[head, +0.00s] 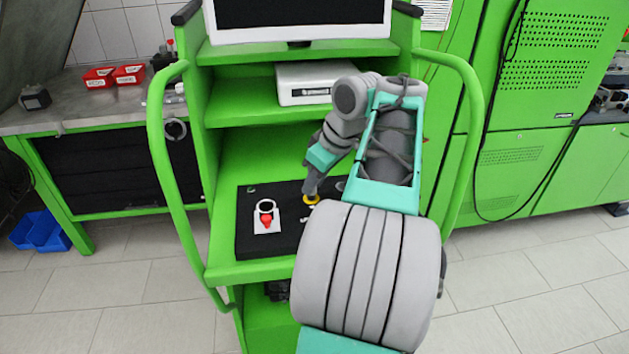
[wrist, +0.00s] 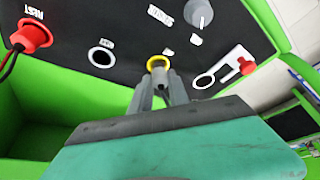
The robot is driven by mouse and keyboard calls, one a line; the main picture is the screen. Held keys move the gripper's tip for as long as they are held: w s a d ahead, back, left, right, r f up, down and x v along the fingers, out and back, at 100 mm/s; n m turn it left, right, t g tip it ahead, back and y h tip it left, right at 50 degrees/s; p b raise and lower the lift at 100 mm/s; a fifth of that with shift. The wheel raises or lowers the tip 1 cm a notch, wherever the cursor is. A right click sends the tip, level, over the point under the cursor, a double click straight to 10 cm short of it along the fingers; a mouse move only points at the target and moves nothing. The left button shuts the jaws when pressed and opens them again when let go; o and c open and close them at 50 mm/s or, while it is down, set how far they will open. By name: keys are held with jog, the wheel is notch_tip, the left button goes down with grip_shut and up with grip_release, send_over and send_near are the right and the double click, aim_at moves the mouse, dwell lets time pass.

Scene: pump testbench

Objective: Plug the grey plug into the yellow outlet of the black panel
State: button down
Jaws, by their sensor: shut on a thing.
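The black panel (head: 255,195) lies on the green bench shelf; it also shows in the wrist view (wrist: 125,35). Its yellow outlet (wrist: 158,58) is a ring near the middle of the wrist view and a small yellow spot in the head view (head: 307,200). My gripper (wrist: 161,88) is shut on the grey plug (wrist: 160,77), whose end is right at the yellow ring. I cannot tell how deep it sits, because the fingers and plug hide the opening. In the head view my gripper (head: 311,187) points down over the yellow outlet.
A red plug with a cable (wrist: 34,37) sits at the panel's NEST label. An empty white-ringed socket (wrist: 101,56), a grey knob (wrist: 199,15) and a white plate with a red part (head: 266,216) share the panel. Green handrails (head: 160,150) flank the shelf.

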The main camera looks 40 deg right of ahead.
jog(key=shift+f+b, duration=0.7)
jog(key=shift+f, duration=0.15)
jog(key=c, duration=0.8)
grip_release()
jog(key=shift+o, duration=0.2)
notch_tip(320, 180, up, 8)
jog(key=p, duration=0.8)
jog(key=shift+r, duration=0.15)
jog(key=shift+s, duration=0.1)
dwell(0.5)
